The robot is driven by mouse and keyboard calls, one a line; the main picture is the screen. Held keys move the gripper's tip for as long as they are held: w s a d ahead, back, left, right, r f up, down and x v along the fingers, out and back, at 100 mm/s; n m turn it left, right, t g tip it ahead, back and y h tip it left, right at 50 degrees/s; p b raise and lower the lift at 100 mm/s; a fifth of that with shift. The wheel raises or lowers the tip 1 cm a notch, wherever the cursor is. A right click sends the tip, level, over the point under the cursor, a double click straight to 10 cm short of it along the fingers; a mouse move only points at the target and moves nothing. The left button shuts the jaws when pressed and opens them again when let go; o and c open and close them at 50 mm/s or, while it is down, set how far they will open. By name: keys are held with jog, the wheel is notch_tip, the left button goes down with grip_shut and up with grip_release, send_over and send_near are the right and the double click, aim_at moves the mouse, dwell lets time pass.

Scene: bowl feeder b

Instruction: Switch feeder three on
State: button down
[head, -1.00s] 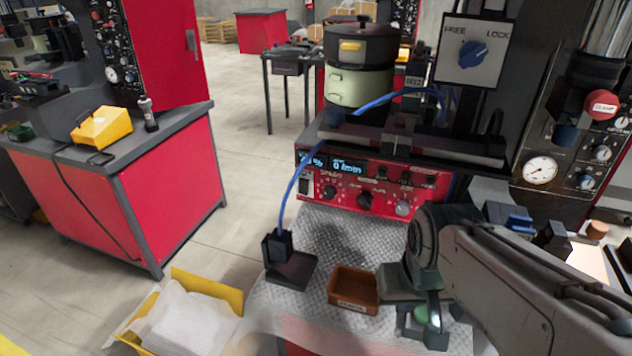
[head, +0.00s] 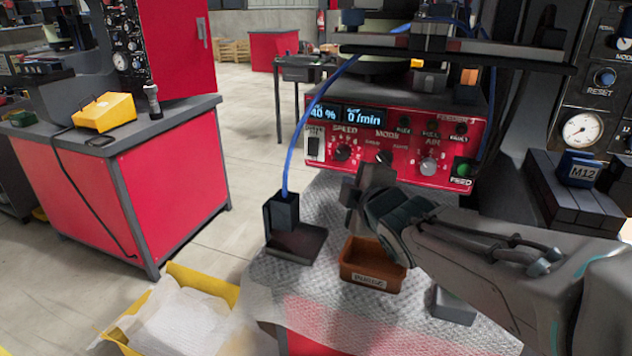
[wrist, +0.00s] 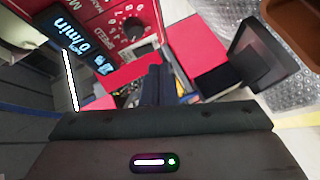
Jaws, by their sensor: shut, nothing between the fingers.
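The red control panel labelled FEEDER 3 (head: 400,178) faces me below the bowl platform in the head view. Its lit display (head: 345,115) reads 40 % and 0 /min. A dark rocker switch (head: 314,148) sits at its left end, beside the speed knob (head: 343,152). A green FEED button (head: 462,170) is at its lower right. My gripper (head: 368,182) is shut and empty, in front of the panel's lower edge, right of and below the rocker. In the wrist view its fingers (wrist: 156,84) point near the speed knob (wrist: 133,25). I cannot tell whether they touch anything.
A blue cable runs down to a black block (head: 284,212) on a stand left of my arm. A brown bin (head: 372,266) stands below my gripper. Blocks, one marked M12 (head: 582,172), lie at the right. A yellow box (head: 200,280) with white wrapping is at the lower left.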

jog(key=a+n+y, duration=0.1)
jog(key=a+n+y+b, duration=0.1)
jog(key=n, duration=0.1)
jog(key=a+n+t, duration=0.1)
jog(key=a, duration=0.1)
jog(key=shift+w+y+b, duration=0.25)
jog(key=shift+y+b, duration=0.15)
jog(key=b, duration=0.1)
send_near(308, 153)
jog(key=w+a, duration=0.1)
jog(key=a, duration=0.3)
jog(key=shift+w+d+f, duration=0.1)
jog(key=shift+w+d, duration=0.15)
jog(key=shift+w, duration=0.45)
jog(key=shift+w+d+f, duration=0.1)
jog(key=shift+w+d, duration=0.15)
jog(key=shift+w, duration=0.5)
jog(key=shift+w+d+f, duration=0.1)
jog(key=shift+w+d, duration=0.15)
jog(key=shift+w, duration=0.45)
